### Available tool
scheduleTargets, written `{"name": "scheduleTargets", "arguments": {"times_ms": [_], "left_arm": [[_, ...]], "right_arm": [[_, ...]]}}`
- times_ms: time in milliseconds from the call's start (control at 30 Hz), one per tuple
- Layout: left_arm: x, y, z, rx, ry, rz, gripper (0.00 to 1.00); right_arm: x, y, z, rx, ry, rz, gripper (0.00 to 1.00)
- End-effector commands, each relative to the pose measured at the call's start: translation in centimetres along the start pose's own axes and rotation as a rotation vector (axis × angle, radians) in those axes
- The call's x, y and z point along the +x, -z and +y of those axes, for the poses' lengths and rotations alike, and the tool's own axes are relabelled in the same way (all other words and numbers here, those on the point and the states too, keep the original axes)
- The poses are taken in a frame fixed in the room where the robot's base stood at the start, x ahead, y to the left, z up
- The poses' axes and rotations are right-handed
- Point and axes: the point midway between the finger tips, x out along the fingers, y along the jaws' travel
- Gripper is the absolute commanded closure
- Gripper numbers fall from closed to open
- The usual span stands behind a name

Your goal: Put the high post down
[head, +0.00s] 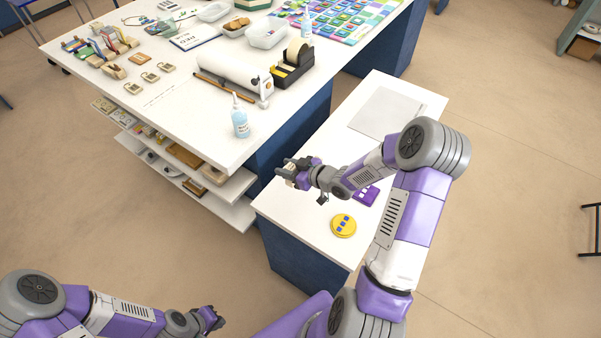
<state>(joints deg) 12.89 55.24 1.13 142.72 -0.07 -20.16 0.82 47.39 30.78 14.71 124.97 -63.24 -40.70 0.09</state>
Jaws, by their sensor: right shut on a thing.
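My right gripper (287,172) is above the left edge of the lower white table (300,215). It is shut on a small pale piece (301,181), which I take to be the high post. The fingers hide most of it, and it is too small to tell its tilt or whether it touches the table. My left gripper (217,319) is low at the bottom of the view, away from the tables. I cannot tell whether its fingers are open.
A yellow disc with blue squares (343,227) and a purple block (367,195) lie near my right forearm. A grey sheet (372,112) lies farther back. The higher white bench beside them holds a blue bottle (240,125), a paper roll (225,72) and a tape dispenser (291,68).

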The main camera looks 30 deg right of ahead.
Motion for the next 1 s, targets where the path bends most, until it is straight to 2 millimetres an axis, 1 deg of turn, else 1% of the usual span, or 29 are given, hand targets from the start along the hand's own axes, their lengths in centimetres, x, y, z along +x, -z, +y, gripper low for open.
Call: {"name": "scheduleTargets", "arguments": {"times_ms": [33, 100, 333, 533, 767, 933, 967, 1000], "left_arm": [[0.7, 0.0, -0.3, 0.0, 0.0, 0.0, 1.0], [1.0, 0.0, -0.4, 0.0, 0.0, 0.0, 1.0], [1.5, 0.1, -0.6, 0.0, 0.0, 0.0, 1.0], [2.4, 0.1, -0.9, 0.0, 0.0, 0.0, 1.0], [2.3, 0.1, -0.9, 0.0, 0.0, 0.0, 1.0], [2.8, 0.1, -1.0, 0.0, 0.0, 0.0, 1.0], [2.8, 0.1, -1.0, 0.0, 0.0, 0.0, 1.0], [2.7, 0.1, -1.0, 0.0, 0.0, 0.0, 1.0]], "right_arm": [[0.6, -1.4, 0.0, 0.002, 0.001, 0.0, 0.95], [1.0, -2.3, 0.0, 0.002, 0.0, 0.001, 0.95], [1.7, -3.9, 0.0, 0.0, 0.0, 0.001, 0.95], [2.7, -6.5, 0.0, 0.0, -0.001, 0.001, 0.95], [2.8, -6.5, 0.0, -0.002, -0.001, 0.002, 0.95], [2.9, -6.9, 0.0, -0.002, -0.001, 0.002, 0.95], [2.9, -7.0, 0.0, -0.001, -0.001, 0.001, 0.62], [2.9, -6.9, 0.0, -0.001, -0.001, 0.001, 0.56]]}}
